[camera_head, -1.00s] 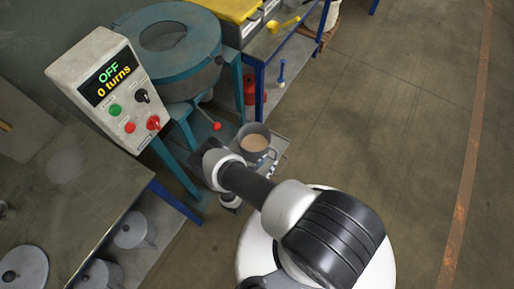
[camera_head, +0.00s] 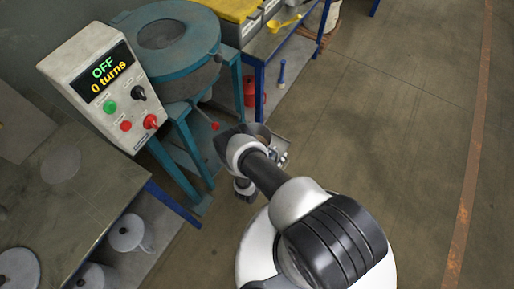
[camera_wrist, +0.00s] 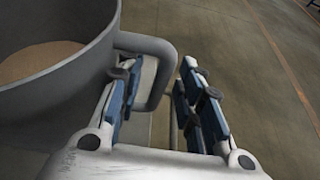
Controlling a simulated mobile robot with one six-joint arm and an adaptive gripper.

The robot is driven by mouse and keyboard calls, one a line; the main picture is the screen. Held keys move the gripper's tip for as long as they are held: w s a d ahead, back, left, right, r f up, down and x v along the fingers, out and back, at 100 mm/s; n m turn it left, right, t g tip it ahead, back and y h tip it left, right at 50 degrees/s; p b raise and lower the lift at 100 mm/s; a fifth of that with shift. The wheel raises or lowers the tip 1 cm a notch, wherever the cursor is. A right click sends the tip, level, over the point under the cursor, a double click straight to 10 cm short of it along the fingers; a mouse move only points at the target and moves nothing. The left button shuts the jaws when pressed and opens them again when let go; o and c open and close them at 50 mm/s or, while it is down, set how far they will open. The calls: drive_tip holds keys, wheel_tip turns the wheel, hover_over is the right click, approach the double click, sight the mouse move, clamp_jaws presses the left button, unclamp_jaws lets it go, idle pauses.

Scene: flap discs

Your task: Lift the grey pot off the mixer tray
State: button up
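The grey pot (camera_wrist: 72,92) fills the left of the wrist view, with a light brown content inside. Its looped handle (camera_wrist: 150,46) sticks out to the right. My gripper (camera_wrist: 160,76) is open, with the outer part of the handle between its two blue-padded fingers. The left finger is at the loop's opening and the right finger is outside it, with a visible gap to the handle.
The blue-green mixer (camera_head: 170,45) stands behind the tray. The control box (camera_head: 98,83) reads OFF, 0 turns. A table (camera_head: 70,185) with grey pots beneath is at left. A blue-framed bench (camera_head: 259,80) with a red container (camera_head: 250,93) is behind. Open floor lies right.

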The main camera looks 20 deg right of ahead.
clamp_jaws()
idle(0.8)
drive_tip(key=shift+w+r, duration=0.1)
